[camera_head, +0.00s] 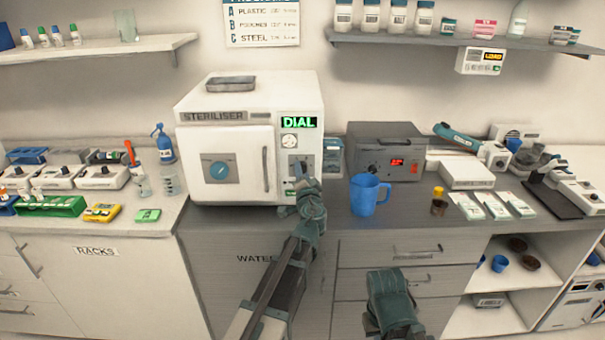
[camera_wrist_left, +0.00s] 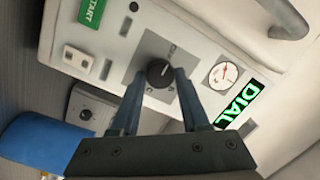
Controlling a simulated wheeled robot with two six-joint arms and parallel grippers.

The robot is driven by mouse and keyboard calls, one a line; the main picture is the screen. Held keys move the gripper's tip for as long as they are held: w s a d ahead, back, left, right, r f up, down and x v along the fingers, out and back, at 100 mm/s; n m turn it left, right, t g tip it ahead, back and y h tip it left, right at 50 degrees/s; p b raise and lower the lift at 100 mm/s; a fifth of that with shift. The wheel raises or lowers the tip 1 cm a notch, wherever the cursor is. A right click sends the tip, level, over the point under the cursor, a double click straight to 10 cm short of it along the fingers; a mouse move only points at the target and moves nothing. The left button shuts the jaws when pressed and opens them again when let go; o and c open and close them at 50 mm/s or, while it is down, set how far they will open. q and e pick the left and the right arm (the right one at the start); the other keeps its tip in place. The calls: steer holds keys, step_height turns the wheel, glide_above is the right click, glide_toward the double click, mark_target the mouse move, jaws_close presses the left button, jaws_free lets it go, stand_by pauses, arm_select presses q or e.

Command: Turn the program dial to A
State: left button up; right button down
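The steriliser (camera_head: 249,140) is a white box on the counter, with a green "DIAL" display (camera_head: 298,122) and a round gauge (camera_head: 289,140). Its program dial (camera_wrist_left: 160,73) is a dark round knob with a light pointer mark, on a grey plate; the letters around it are too small to read surely. My left gripper (camera_wrist_left: 160,76) has its two fingers on either side of the knob, with a narrow gap appearing between them and it. In the head view the left gripper (camera_head: 301,186) hides the lower panel. My right gripper (camera_head: 390,300) hangs before the drawers, its fingertips hidden.
A blue mug (camera_head: 367,194) stands right of the steriliser, near my left gripper. A dark grey unit (camera_head: 385,150) with a red display is behind it. A green START button (camera_wrist_left: 92,13) is on the same panel. A wall sign (camera_head: 261,20) lists A plastic and C steel.

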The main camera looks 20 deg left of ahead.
arm_select(q)
jaws_close()
steer(key=shift+m, duration=0.3)
steer(key=m+b, duration=0.1)
steer(key=m, duration=0.4)
steer(key=m+t+b, duration=0.1)
steer(key=m, duration=0.5)
steer(key=shift+f+m+h, duration=0.1)
steer(key=shift+m+h, duration=0.2)
stand_by(0.4)
steer(key=o, duration=0.6)
jaws_free()
